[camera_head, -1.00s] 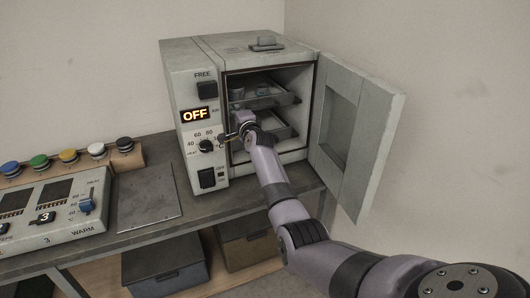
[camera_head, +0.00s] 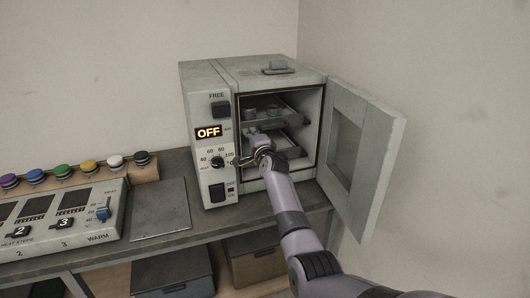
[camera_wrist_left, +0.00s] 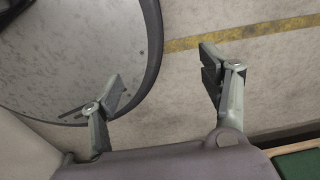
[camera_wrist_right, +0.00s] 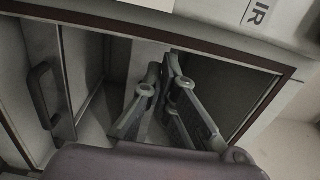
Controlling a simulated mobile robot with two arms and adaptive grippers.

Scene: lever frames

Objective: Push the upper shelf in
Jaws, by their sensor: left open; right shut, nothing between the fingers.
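The grey oven (camera_head: 225,78) stands on the bench with its door (camera_head: 352,150) swung open to the right. The upper shelf (camera_head: 290,119) is a grey tray inside, with small containers on it. A lower shelf (camera_head: 292,153) sits beneath it, partly hidden by my arm. My right gripper (camera_head: 240,160) is at the left side of the opening, below the upper shelf's level. In the right wrist view its fingers (camera_wrist_right: 165,68) are together and empty. A handled grey panel (camera_wrist_right: 45,95) shows there; which part it is I cannot tell. My left gripper (camera_wrist_left: 160,75) is open, away from the oven.
The oven's control panel has a display (camera_head: 208,132) reading OFF and a knob (camera_head: 217,162) close to my right gripper. A flat plate (camera_head: 160,208) and a heater panel (camera_head: 70,215) lie to the left. Bins (camera_head: 172,275) sit under the bench.

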